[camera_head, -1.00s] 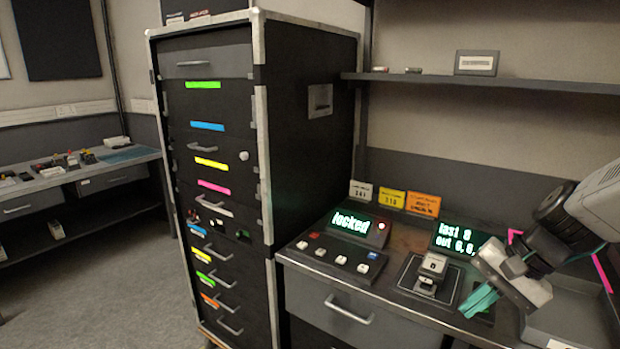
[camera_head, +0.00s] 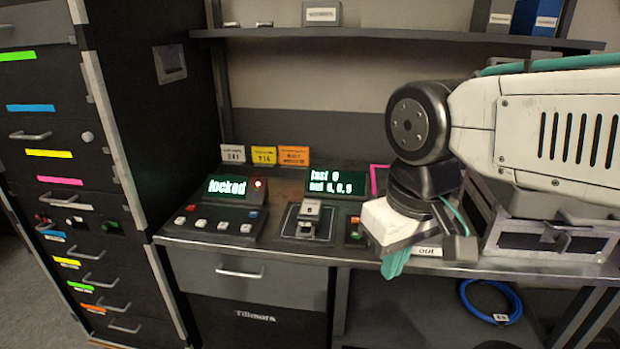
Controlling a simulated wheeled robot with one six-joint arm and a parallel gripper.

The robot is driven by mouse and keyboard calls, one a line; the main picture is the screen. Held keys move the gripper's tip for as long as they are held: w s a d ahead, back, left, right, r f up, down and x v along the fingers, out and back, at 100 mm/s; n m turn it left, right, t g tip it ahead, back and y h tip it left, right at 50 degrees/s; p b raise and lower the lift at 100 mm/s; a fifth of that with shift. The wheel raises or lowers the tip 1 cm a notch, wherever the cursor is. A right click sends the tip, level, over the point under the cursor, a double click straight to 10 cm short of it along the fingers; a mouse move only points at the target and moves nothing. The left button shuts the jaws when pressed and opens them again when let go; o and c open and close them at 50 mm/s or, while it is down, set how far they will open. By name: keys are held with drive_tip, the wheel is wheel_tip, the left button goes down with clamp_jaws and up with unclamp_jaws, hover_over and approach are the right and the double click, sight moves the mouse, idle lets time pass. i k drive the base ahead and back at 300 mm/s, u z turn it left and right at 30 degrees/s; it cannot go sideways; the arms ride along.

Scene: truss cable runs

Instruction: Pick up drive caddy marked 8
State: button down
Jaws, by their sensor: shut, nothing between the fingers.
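My gripper (camera_head: 395,264) has teal fingers, shut and empty, pointing down at the front edge of the bench, just left of a label reading "out". A small grey block-like item (camera_head: 309,208) sits upright on a dark square pad on the bench, left of my gripper and apart from it. Any mark on it is too small to read. I cannot make out a caddy marked 8 anywhere. My arm hides part of the bench behind the gripper.
A console (camera_head: 224,206) reading "locked" stands left on the bench (camera_head: 290,256), and a second display (camera_head: 336,184) stands behind the pad. A grey tray-like box (camera_head: 550,238) is at the right. A tall black rack (camera_head: 130,100) borders the left. A blue cable coil (camera_head: 490,302) lies below.

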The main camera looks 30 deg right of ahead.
sight(309, 214)
drive_tip(key=u, duration=0.55)
drive_tip(key=i, duration=0.85)
drive_tip(key=z, duration=0.05)
